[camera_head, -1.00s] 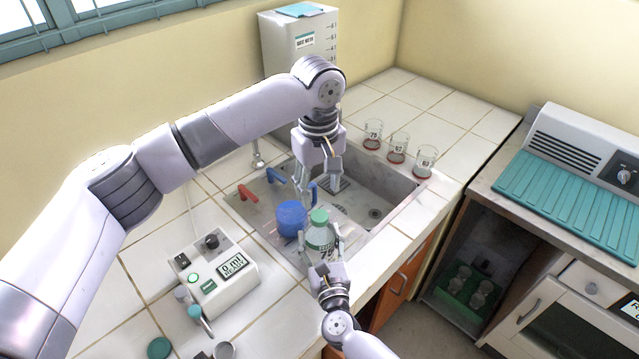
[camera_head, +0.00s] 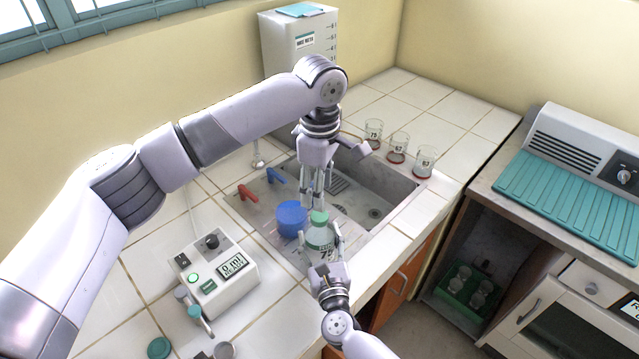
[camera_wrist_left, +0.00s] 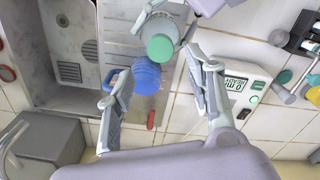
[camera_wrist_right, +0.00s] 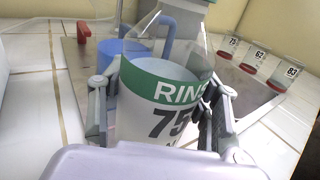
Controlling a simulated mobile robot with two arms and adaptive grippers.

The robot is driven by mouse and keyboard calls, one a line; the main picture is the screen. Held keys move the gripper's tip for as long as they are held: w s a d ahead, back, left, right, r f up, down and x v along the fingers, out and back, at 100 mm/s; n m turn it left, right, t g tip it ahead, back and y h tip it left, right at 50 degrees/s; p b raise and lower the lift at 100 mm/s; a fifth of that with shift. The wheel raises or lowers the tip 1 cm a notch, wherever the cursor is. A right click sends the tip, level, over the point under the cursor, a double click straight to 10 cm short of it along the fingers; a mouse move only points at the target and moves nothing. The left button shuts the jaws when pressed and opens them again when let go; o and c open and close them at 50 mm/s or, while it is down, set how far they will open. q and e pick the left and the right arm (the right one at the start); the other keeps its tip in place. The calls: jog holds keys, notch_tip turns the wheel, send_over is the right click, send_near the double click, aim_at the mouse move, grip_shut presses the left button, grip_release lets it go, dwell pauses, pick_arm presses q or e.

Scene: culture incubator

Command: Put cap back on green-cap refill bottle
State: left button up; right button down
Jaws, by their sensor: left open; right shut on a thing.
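My right gripper (camera_head: 322,257) is shut on the green-cap refill bottle (camera_head: 319,239), which it holds roughly upright at the sink's near edge. The bottle has a clear shoulder and a green-banded label reading RINSE 75 in the right wrist view (camera_wrist_right: 165,93). The green cap (camera_head: 319,217) shows at the bottle's top; I cannot tell how firmly it sits. It also shows from above in the left wrist view (camera_wrist_left: 160,47). My left gripper (camera_head: 314,203) is open, fingers pointing down just above the cap. Its fingers spread either side of the cap in the left wrist view.
A blue container (camera_head: 291,218) stands close left of the bottle. The sink (camera_head: 352,205) lies behind. A pump-like device (camera_head: 215,280) reading 0 ml sits at left. A loose teal cap (camera_head: 159,347) lies on the counter. Three beakers (camera_head: 397,148) stand beyond the sink.

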aim_at(320, 216)
pick_arm(q)
notch_tip(320, 216, down, 8)
jog(key=shift+r, duration=0.2)
dwell(0.3)
